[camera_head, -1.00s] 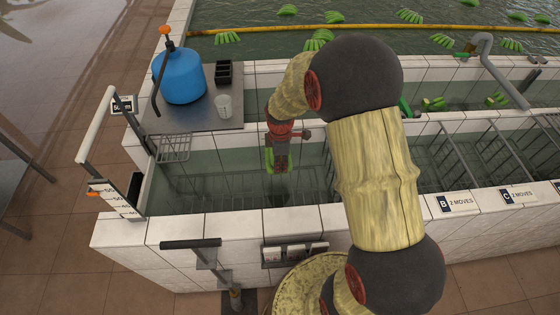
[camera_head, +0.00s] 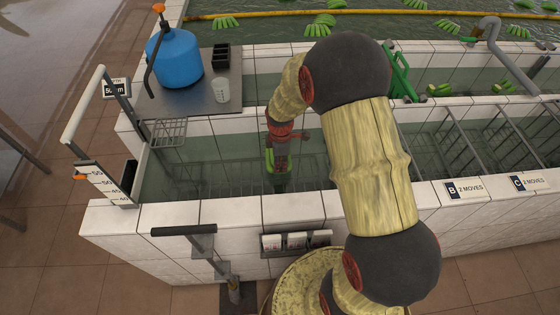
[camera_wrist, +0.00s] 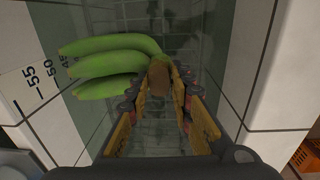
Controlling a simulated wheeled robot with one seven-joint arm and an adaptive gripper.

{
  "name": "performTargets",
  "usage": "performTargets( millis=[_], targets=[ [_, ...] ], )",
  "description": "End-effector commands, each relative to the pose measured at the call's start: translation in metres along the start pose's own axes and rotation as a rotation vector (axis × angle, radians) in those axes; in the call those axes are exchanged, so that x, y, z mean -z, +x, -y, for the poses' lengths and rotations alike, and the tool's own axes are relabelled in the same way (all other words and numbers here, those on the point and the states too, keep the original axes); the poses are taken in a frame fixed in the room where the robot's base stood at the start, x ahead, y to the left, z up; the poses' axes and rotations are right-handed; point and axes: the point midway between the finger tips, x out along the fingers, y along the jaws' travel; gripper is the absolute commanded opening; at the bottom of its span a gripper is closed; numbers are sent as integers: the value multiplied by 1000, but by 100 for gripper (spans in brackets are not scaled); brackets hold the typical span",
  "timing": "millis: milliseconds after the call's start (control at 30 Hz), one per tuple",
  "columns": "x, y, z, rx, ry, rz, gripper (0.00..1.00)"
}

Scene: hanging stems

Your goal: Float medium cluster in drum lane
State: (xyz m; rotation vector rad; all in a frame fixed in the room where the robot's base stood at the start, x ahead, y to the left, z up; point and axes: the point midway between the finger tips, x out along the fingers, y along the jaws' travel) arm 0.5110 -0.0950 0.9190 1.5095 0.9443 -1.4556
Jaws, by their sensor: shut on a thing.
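My gripper (camera_head: 279,168) is low over the near tiled lane (camera_head: 195,165) at its left part, pointing down between the lane's walls. In the wrist view the gripper (camera_wrist: 168,85) is shut on the brown stem end of a green banana cluster (camera_wrist: 105,65). The cluster's several fingers stretch to the left of the jaws, towards the depth scale. In the head view only a bit of green shows beside the gripper (camera_head: 269,158). I cannot tell whether the fruit touches the water.
A depth scale (camera_head: 104,182) stands at the lane's left end. A blue sprayer (camera_head: 178,58) and a beaker (camera_head: 221,90) stand on the steel plate behind. Metal bars divide the lane to the right, by plates B (camera_head: 465,189) and C (camera_head: 531,182). More clusters float in the back pool.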

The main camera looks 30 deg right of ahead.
Motion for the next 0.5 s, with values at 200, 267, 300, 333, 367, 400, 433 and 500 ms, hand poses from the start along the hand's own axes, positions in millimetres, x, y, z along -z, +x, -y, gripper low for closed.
performTargets(
  millis=[200,267,300,333,367,400,433,500],
  targets=[
    [0,22,-1,-5,0,-1,0],
    [0,28,0,-5,0,-1,0],
    [0,32,0,-5,0,-1,0],
    [0,35,0,-5,0,-1,0],
    [0,38,0,-5,0,-1,0],
    [0,42,1,-4,0,-1,0],
    [0,45,1,-4,0,-1,0],
    [0,52,2,-3,0,-1,0]
  ],
)
